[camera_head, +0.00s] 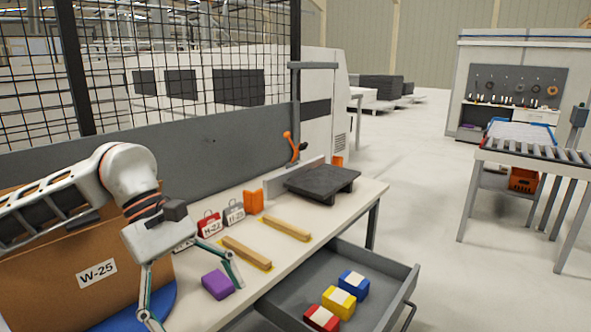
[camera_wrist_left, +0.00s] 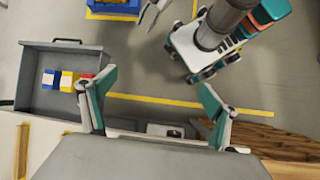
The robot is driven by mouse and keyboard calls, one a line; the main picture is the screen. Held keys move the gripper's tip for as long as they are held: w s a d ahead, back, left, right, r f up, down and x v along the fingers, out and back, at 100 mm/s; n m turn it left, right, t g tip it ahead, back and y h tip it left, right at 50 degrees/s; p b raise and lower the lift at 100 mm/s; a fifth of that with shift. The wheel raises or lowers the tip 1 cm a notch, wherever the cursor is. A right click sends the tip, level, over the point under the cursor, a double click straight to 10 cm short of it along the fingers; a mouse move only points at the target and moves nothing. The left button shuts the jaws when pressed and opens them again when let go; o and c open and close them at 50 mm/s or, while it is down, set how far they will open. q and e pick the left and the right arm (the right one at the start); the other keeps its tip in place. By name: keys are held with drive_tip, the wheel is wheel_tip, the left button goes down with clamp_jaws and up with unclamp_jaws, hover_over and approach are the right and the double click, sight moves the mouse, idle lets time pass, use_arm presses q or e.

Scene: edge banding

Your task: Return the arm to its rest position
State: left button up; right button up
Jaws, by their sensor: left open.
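My left gripper (camera_head: 192,298) comes in from the left in the head view. Its fingers are spread and empty, above the front left of the workbench (camera_head: 345,205). A purple block (camera_head: 217,284) lies on the bench close to one fingertip. In the left wrist view the open fingers (camera_wrist_left: 158,90) have nothing between them; the floor and my own base show beyond. A pale part at the top of that view (camera_wrist_left: 150,12) may be my right gripper, but it is too small and cut off to read.
A brown W-25 panel (camera_head: 60,270) stands close beside my left arm. Wooden strips (camera_head: 247,252), tagged weights (camera_head: 209,226) and a dark stand (camera_head: 322,182) are on the bench. An open drawer (camera_head: 395,290) holds red, yellow and blue blocks. A mesh fence (camera_head: 190,60) stands behind.

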use_arm(q)
drive_tip(key=s+d+r+n+h, duration=0.2)
drive_tip(key=d+n+h, duration=1.25)
drive_tip(key=d, duration=0.35)
drive_tip(key=w+a+f+n+t+y, duration=0.35)
drive_tip(key=w+f+n+t, duration=0.2)
drive_tip(key=n+t, duration=0.6)
drive_tip(key=w+a+f+n+t+y, duration=0.2)
drive_tip(key=w+a+f+n+t, duration=0.4)
drive_tip(key=n, duration=0.8)
drive_tip(key=s+a+f+n+t+y, duration=0.1)
drive_tip(key=s+a+f+n+y, duration=0.1)
drive_tip(key=f+n+y, duration=0.3)
drive_tip(key=s+a+f+n+t+y, duration=0.1)
drive_tip(key=a+f+n, duration=0.2)
drive_tip(key=f, duration=0.3)
drive_tip(key=s+a+f+n+g+y, duration=0.3)
drive_tip(key=s+a+f+n, duration=0.2)
drive_tip(key=s+f, duration=0.4)
drive_tip(key=s+a+f+n+g+y, duration=0.3)
drive_tip(key=s+f, duration=0.6)
drive_tip(key=f, duration=0.6)
drive_tip(key=a+n, duration=0.2)
drive_tip(key=shift+a+n+y, duration=0.25)
drive_tip(key=shift+n+y, duration=0.15)
use_arm(e)
drive_tip(key=shift+s+d, duration=0.1)
drive_tip(key=shift+d, duration=0.15)
